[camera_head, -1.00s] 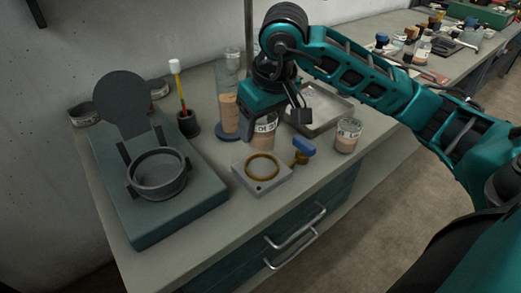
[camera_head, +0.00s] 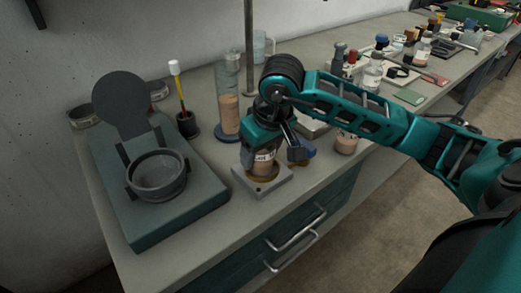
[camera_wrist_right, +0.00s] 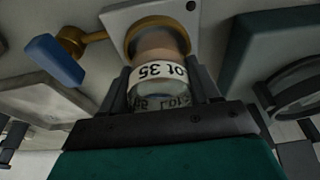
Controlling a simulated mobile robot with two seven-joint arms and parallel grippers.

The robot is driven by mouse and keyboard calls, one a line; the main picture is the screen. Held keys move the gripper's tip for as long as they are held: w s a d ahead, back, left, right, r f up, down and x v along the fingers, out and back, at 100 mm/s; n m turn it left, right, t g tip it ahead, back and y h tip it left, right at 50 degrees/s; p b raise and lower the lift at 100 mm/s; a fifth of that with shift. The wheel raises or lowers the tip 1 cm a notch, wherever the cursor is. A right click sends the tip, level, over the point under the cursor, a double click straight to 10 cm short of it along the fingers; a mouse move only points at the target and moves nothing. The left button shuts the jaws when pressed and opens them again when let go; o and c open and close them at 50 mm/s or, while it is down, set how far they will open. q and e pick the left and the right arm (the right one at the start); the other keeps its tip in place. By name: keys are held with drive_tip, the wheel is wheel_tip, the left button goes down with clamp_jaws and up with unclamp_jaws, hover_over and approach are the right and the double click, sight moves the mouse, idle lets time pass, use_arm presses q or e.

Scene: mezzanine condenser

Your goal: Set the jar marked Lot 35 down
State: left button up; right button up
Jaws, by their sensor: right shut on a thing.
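My right gripper (camera_head: 268,150) is shut on the jar marked Lot 35 (camera_head: 264,165), a clear jar with pinkish-tan contents and a white label. The label reads "35" in the right wrist view (camera_wrist_right: 160,70), where the fingers grip the jar's sides. The jar is upright at the brass ring (camera_wrist_right: 134,36) of a small pale block (camera_head: 271,189). Its lower end looks to be within the ring, but I cannot tell whether it rests on the block. A blue-handled brass clamp (camera_wrist_right: 58,60) sticks out from the block's side. My left gripper is not in view.
A green device with a dark round cup (camera_head: 158,178) and raised lid stands left of the block. A tall cylinder (camera_head: 228,105) stands behind. Another jar (camera_head: 346,143) is partly hidden by my right arm. The counter's front edge and drawer handles are close in front.

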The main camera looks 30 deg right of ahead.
drive_tip(key=o, duration=1.2)
drive_tip(key=shift+r+p, duration=0.3)
drive_tip(key=shift+r, duration=0.2)
drive_tip(key=v, duration=1.1)
drive_tip(key=shift+s+r+p, duration=0.1)
drive_tip(key=shift+p, duration=0.2)
